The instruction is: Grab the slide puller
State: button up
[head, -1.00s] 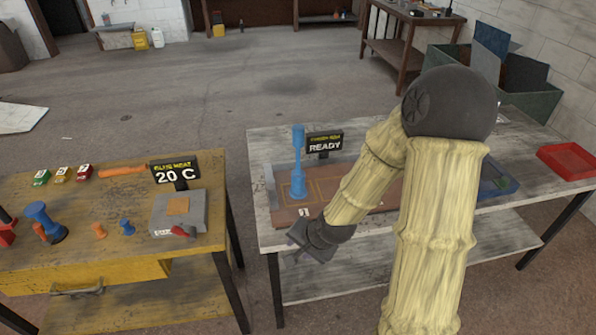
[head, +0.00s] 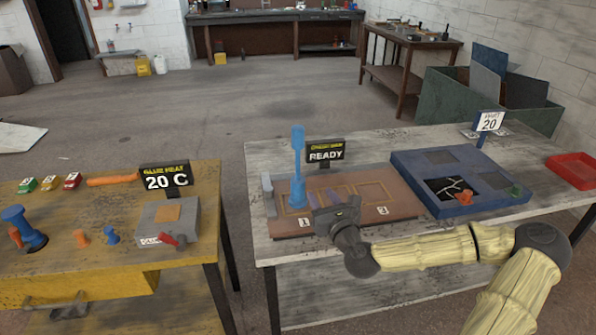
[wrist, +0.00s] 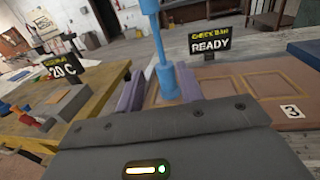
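A tall blue tool, which I take to be the slide puller (head: 298,170), stands upright on the left part of a brown board (head: 400,208). It has a thick top, a thin stem and a wide base. My gripper (head: 325,196) is low over the board, just right of the blue tool in the head view. In the wrist view the two purple fingers (wrist: 158,85) are apart with nothing held. The blue tool (wrist: 166,62) shows between and beyond them there; I cannot tell how deep it is between them. My gripper body hides its lower surroundings in the wrist view.
A READY sign (head: 325,151) stands behind the board. A blue panel box (head: 462,203) with a cracked black square lies to the right, and a red tray (head: 572,172) farther right. The yellow bench (head: 100,254) at left holds a smaller blue tool (head: 24,228) and a grey heater (head: 168,222).

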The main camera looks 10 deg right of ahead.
jog(key=shift+a, duration=0.1)
jog(key=p, duration=0.1)
send_near(299, 166)
jog(key=w, duration=0.3)
jog(key=w+a, duration=0.1)
jog(key=w, duration=0.1)
jog(key=shift+w+r, duration=0.15)
jog(key=shift+r, duration=0.15)
jog(key=shift+w, duration=0.15)
jog(key=shift+w, duration=0.1)
jog(key=shift+w+a+f+p, duration=0.15)
jog(key=shift+w+p, duration=0.1)
jog(key=shift+w, duration=0.6)
jog(key=shift+w+a+p, duration=0.1)
jog(key=shift+w+p, duration=0.2)
jog(key=shift+w, duration=0.5)
jog(key=shift+w+a+f+p, duration=0.15)
jog(key=shift+w+p, duration=0.1)
jog(key=shift+w, duration=0.6)
grip_shut()
jog(key=shift+r, duration=0.15)
